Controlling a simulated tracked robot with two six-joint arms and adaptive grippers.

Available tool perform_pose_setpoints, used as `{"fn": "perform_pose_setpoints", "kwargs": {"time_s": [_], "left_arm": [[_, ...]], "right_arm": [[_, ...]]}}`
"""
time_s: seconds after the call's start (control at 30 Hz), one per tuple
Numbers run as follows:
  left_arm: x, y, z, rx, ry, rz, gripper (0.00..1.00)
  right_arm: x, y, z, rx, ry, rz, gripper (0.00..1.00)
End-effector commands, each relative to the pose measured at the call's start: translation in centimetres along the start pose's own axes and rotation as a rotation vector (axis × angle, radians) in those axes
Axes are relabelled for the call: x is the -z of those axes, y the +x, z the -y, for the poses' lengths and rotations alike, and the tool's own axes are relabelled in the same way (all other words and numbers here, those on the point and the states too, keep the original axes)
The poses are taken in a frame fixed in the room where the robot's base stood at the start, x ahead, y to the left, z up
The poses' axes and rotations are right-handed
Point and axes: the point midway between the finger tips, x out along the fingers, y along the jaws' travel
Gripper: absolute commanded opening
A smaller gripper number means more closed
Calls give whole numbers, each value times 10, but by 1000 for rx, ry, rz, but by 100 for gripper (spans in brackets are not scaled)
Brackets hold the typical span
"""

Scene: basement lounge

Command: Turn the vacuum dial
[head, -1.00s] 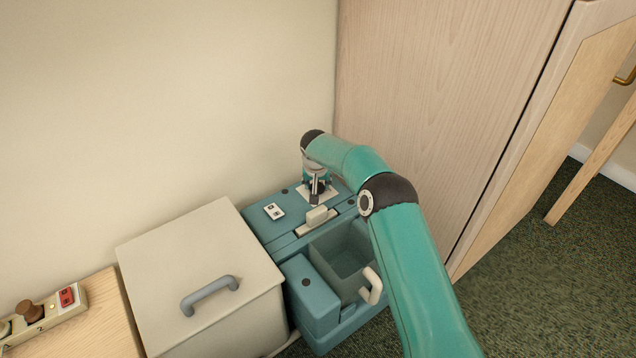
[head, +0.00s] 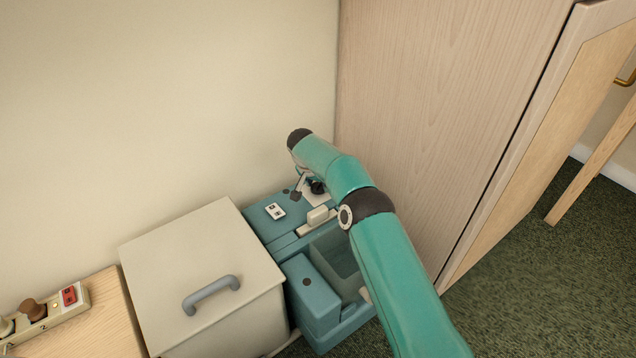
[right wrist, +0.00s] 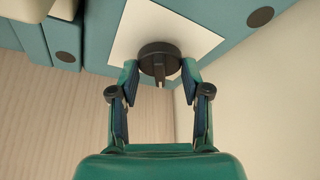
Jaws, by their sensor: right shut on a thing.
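The vacuum dial (head: 318,187) is a round black knob with a pointer, on a white plate on top of the teal machine (head: 268,228). In the right wrist view the dial (right wrist: 158,60) sits between the fingertips of my right gripper (right wrist: 160,72), with its pointer toward the gripper's palm. My right gripper is shut on the dial, one finger at each side. In the head view my right gripper (head: 307,188) is partly hidden by its own wrist. My left gripper is not in view.
A beige lidded box (head: 200,270) with a grey handle stands left of the machine. A power strip (head: 45,312) lies on a wooden surface at the lower left. A wooden panel (head: 440,100) rises close at the right, and a cream wall (head: 170,100) stands behind.

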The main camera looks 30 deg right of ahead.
Motion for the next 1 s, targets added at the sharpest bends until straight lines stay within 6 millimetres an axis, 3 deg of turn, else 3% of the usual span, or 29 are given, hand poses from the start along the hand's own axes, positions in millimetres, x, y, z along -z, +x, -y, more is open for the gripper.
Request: {"fn": "perform_pose_setpoints", "kwargs": {"time_s": [0.13, 0.17, 0.3, 0.67, 0.87, 1.0], "left_arm": [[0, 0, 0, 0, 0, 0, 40], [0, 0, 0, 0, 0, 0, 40], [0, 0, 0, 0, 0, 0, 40], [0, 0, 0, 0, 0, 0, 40], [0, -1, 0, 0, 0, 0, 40], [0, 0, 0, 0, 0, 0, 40]], "right_arm": [[-2, 0, 1, 2, -2, 3, 12], [-2, 0, 1, 2, -2, 3, 52], [-2, 0, 1, 2, -2, 3, 72], [0, -3, 0, 2, -1, 0, 72], [1, -26, 0, 3, -3, -1, 72], [1, -54, 1, 4, -2, -1, 72]]}}
